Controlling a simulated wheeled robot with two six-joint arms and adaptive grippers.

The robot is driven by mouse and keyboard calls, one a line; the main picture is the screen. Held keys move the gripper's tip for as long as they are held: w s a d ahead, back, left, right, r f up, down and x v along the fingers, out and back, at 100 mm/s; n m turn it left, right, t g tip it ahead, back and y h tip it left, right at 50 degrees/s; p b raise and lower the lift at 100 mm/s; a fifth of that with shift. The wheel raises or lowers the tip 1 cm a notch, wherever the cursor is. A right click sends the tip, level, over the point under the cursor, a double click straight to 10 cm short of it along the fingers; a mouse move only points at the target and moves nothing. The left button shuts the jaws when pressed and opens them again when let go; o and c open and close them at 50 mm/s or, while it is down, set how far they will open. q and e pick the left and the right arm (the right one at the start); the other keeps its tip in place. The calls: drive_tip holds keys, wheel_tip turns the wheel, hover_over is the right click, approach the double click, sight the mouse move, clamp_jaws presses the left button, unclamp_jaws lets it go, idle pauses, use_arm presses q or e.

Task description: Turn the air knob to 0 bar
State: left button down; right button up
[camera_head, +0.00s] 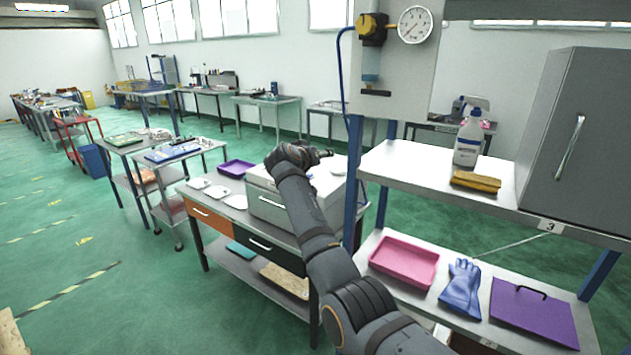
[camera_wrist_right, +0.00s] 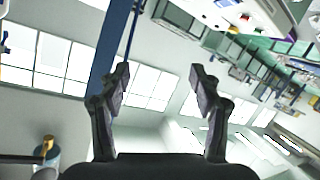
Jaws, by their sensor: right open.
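The air regulator with its yellow and black knob (camera_head: 371,28) is mounted on the grey panel at the top of the head view. A round white gauge (camera_head: 414,25) is to its right; its reading is too small to tell. My right gripper (camera_head: 325,153) is below and left of the regulator, apart from it, above the grey box on the bench. In the wrist view my right gripper (camera_wrist_right: 160,78) is open, with nothing between its fingers. A yellow and blue-grey part shows at the lower left there; I cannot tell what it is. My left gripper is out of view.
A blue hose (camera_head: 342,75) hangs left of the regulator beside a blue post (camera_head: 353,175). A pink tray (camera_head: 404,262) is on the lower shelf.

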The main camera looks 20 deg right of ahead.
wheel_tip(320, 180, down, 7)
drive_tip(key=n, duration=0.1)
drive_tip(key=shift+w+y, duration=0.2)
drive_tip(key=shift+y, duration=0.2)
drive_tip(key=shift+a+f, duration=0.1)
